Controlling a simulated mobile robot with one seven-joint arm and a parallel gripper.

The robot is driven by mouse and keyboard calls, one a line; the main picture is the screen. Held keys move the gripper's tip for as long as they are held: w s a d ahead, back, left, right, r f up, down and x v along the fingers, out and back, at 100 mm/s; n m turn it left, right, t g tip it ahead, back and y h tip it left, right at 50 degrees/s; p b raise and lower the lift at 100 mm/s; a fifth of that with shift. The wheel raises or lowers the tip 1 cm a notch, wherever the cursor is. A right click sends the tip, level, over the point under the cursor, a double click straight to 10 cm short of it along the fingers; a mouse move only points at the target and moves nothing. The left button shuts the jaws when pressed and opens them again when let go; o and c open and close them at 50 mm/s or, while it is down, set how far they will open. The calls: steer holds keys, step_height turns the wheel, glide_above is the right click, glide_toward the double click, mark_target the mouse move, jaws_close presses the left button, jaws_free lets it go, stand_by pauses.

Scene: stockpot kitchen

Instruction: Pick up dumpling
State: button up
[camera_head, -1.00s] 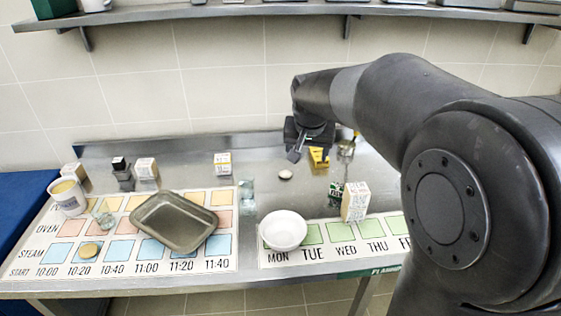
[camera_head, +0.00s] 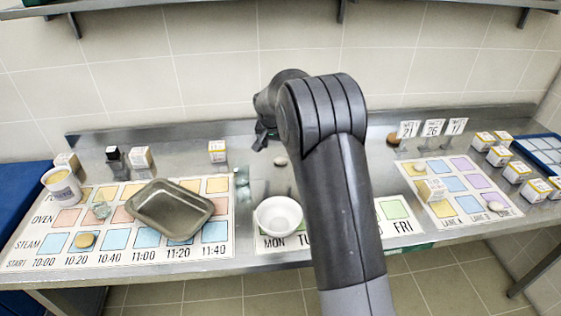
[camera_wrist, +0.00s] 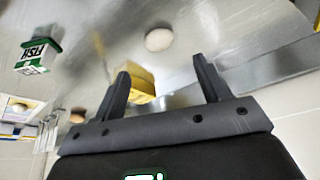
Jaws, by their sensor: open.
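A small whitish rounded lump, which looks like the dumpling (camera_head: 280,161), lies on the bare steel counter behind the white bowl. It also shows in the wrist view (camera_wrist: 158,39), beyond and roughly between the fingertips, not touching them. My gripper (camera_wrist: 160,66) is open with nothing between its fingers. In the head view only a dark finger of it shows, left of the lump and near the counter's back; my arm hides the rest.
A yellow object (camera_wrist: 140,84) lies behind the left finger in the wrist view. A green-and-white box (camera_wrist: 38,55) is farther left. A second card mat (camera_head: 430,170) and several small boxes are at right.

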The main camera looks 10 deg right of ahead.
mark_target(280, 157)
steer(key=x, duration=0.8)
steer(key=shift+s+f, duration=0.1)
steer(key=shift+f, duration=0.15)
steer(key=shift+c, duration=0.3)
steer(key=c, duration=1)
steer(key=shift+r, duration=0.15)
steer(key=shift+r, duration=0.6)
step_height(280, 157, up, 3)
steer(key=shift+f, duration=0.1)
steer(key=s+d+r, duration=0.5)
steer(key=d+r, duration=0.1)
steer(key=d, duration=0.4)
steer(key=shift+s+r, duration=0.25)
steer(key=shift+r, duration=0.15)
